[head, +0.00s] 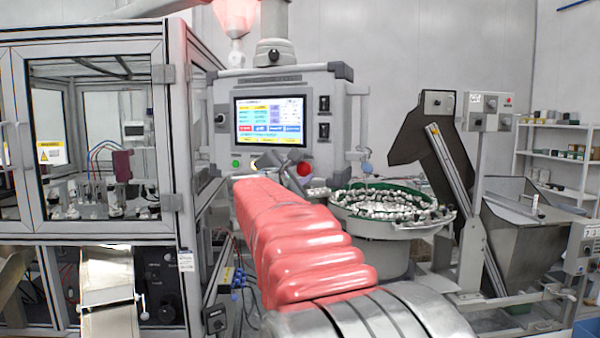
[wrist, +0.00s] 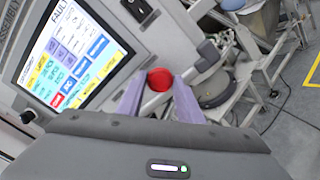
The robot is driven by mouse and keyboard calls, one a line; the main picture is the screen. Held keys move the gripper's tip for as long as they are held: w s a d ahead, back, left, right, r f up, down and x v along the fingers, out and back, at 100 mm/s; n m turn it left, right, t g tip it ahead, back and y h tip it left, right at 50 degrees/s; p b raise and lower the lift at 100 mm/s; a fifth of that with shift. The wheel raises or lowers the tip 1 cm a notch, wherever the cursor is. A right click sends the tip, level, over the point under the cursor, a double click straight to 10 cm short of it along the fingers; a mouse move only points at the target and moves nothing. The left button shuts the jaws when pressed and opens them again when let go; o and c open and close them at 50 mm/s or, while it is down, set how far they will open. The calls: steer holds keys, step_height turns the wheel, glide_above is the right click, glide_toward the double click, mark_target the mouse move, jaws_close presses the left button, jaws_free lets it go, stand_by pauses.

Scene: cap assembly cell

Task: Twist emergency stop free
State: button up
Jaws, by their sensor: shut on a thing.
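The emergency stop is a red round button (head: 304,169) at the lower right of the control panel (head: 330,88) in the head view, just right of my gripper's end. In the wrist view the red button (wrist: 160,79) sits between the tips of my two purple-grey fingers. My gripper (wrist: 158,84) is shut on it, one finger at each side. The button's base is hidden behind its red head. In the head view my red-sleeved arm reaches up to the panel and hides part of its lower edge.
The panel's lit screen (head: 270,121) reads FAULT in the wrist view. A green button (head: 235,163) is at the panel's lower left. A bowl feeder (head: 375,228) full of caps stands right of my arm. A glazed machine enclosure (head: 178,130) stands at left.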

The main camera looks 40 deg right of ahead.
stand_by(0.3)
steer(key=o, duration=1.1)
steer(key=v, duration=1.3)
steer(key=shift+s+a, duration=0.1)
steer(key=shift+a, duration=0.2)
steer(key=shift+f, duration=0.1)
